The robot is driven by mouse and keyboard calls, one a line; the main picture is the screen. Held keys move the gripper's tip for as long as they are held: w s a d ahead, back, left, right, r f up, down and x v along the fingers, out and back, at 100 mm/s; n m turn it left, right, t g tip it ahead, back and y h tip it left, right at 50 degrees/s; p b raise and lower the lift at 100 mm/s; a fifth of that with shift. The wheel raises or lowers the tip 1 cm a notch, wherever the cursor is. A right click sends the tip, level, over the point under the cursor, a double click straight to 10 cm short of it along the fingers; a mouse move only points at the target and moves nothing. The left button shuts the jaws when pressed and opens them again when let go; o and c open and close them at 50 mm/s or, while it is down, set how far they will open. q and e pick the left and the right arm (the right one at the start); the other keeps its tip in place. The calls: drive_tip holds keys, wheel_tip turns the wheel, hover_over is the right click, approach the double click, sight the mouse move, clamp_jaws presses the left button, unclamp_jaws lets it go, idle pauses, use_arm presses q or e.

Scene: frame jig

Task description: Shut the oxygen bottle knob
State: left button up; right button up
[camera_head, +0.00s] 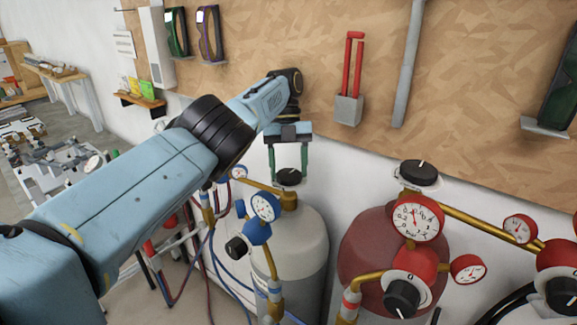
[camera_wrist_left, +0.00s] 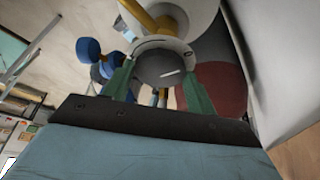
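The oxygen bottle (camera_head: 300,245) appears to be the pale grey cylinder with blue-rimmed gauges, near the wall. Its black top knob (camera_head: 288,177) has a white mark and also shows in the left wrist view (camera_wrist_left: 160,67). My left gripper (camera_head: 288,172) points down from above, with its green fingers spread. In the left wrist view, the fingers (camera_wrist_left: 158,70) stand on either side of the knob. Whether they touch it cannot be told. My right gripper is in neither view.
A dark red bottle (camera_head: 375,250) with its own black knob (camera_head: 419,173) and red gauges stands close on the right. A blue regulator (camera_head: 257,231) and hoses are in front of the grey bottle. A chipboard panel (camera_head: 340,35) with hung tools is behind.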

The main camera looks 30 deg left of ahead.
sight(288, 171)
use_arm(q)
drive_tip(key=o, duration=0.4)
drive_tip(key=shift+r, duration=0.15)
drive_tip(key=shift+r+p, duration=3.6)
drive_tip(key=shift+r, duration=1.3)
